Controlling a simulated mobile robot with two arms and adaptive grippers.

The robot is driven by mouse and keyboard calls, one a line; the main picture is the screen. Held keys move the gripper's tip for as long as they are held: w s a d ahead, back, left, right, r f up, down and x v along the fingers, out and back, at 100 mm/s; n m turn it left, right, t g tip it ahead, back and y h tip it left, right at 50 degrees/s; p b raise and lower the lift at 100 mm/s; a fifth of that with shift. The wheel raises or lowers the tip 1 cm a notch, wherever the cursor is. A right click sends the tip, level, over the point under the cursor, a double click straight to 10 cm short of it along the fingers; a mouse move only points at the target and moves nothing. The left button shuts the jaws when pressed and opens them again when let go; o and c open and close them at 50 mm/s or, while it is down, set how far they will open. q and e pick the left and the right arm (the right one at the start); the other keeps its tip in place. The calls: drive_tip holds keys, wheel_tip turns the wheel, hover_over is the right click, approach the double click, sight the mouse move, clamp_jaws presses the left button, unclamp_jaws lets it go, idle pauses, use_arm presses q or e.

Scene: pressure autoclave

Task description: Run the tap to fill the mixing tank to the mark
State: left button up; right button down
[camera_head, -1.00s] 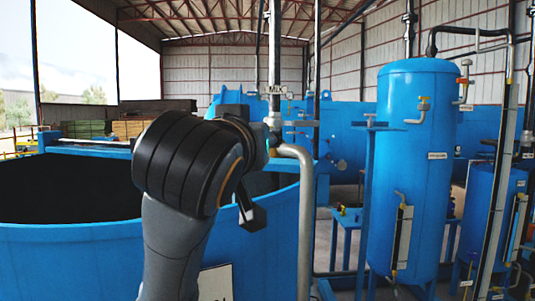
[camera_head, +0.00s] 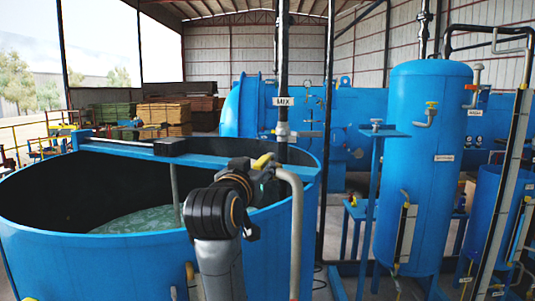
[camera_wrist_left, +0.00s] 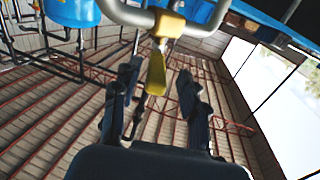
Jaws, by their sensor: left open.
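The mixing tank (camera_head: 90,255) is a large open blue tub at the left of the head view. Rippled greenish liquid (camera_head: 140,219) shows low inside it; I make out no fill mark. My left gripper (camera_head: 256,186) is at the tap. In the left wrist view the yellow lever (camera_wrist_left: 156,72) shows between the spread fingers of my left gripper (camera_wrist_left: 157,86), with gaps on both sides. My right gripper is out of view.
A blue beam (camera_head: 120,146) with a dark box crosses the tank top, and a thin grey rod (camera_head: 175,192) hangs into the tank. A tall blue cylinder (camera_head: 425,180) and a blue stand (camera_head: 372,185) are at the right. Stacked boards (camera_head: 165,115) lie behind.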

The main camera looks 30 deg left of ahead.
sight(265, 156)
use_arm(q)
drive_tip(key=x, duration=0.1)
drive_tip(key=p+x, duration=0.1)
drive_tip(key=x, duration=0.1)
drive_tip(key=p+x, duration=0.1)
drive_tip(key=x, duration=0.1)
drive_tip(key=shift+w+r, duration=0.25)
drive_tip(key=shift+w+a, duration=0.1)
drive_tip(key=shift+w, duration=0.2)
drive_tip(key=shift+w+a+f, duration=0.1)
drive_tip(key=shift+w+f, duration=0.05)
drive_tip(key=shift+w, duration=0.1)
drive_tip(key=c, duration=0.6)
clamp_jaws()
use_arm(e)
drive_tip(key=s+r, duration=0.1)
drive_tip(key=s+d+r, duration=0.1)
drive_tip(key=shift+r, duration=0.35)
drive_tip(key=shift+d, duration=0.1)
